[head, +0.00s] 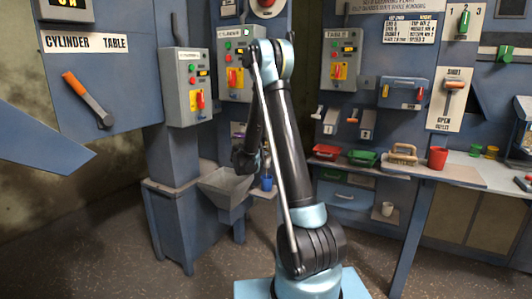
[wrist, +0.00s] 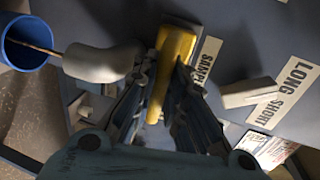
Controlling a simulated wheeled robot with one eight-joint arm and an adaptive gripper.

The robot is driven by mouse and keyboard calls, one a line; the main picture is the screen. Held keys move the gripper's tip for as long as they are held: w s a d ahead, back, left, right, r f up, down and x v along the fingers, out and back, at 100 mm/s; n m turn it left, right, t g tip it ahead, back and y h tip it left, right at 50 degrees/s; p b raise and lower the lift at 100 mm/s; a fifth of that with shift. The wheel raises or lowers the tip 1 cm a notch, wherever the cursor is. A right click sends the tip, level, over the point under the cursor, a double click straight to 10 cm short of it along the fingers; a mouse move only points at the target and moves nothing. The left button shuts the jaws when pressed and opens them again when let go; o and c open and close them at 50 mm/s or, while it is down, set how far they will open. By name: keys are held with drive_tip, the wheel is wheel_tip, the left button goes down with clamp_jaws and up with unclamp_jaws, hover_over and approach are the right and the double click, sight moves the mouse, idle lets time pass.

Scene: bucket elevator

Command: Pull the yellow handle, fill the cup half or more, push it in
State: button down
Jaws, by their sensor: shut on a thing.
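The yellow handle (wrist: 176,60) stands on a blue-grey panel by a "SAMPLE" label, in the wrist view. My gripper (wrist: 165,72) is shut on it, one dark finger on each side. A blue cup (wrist: 24,45) is at the upper left, by the end of a rounded grey spout (wrist: 100,62). A thin brown streak runs from the spout across the cup's mouth; the fill level is unclear. The blue cup (head: 267,183) also shows in the head view, beside a grey hopper. There my arm hides the handle and most of my gripper.
A grey lever (wrist: 250,92) beside a "LONG SHORT" label is close to my gripper's right. The grey hopper (head: 225,187) stands left of my arm. A bench (head: 455,173) at right holds trays, a brush and a red cup (head: 437,158).

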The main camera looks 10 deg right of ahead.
drive_tip(key=s+a, duration=0.2)
drive_tip(key=s, duration=0.1)
drive_tip(key=s+a, duration=0.1)
drive_tip(key=shift+s+f, duration=0.1)
drive_tip(key=shift+s, duration=0.15)
drive_tip(key=c, duration=1.6)
unclamp_jaws()
drive_tip(key=shift+a, duration=0.1)
drive_tip(key=v, duration=1.1)
drive_tip(key=shift+s+a, duration=0.25)
drive_tip(key=shift+s, duration=0.1)
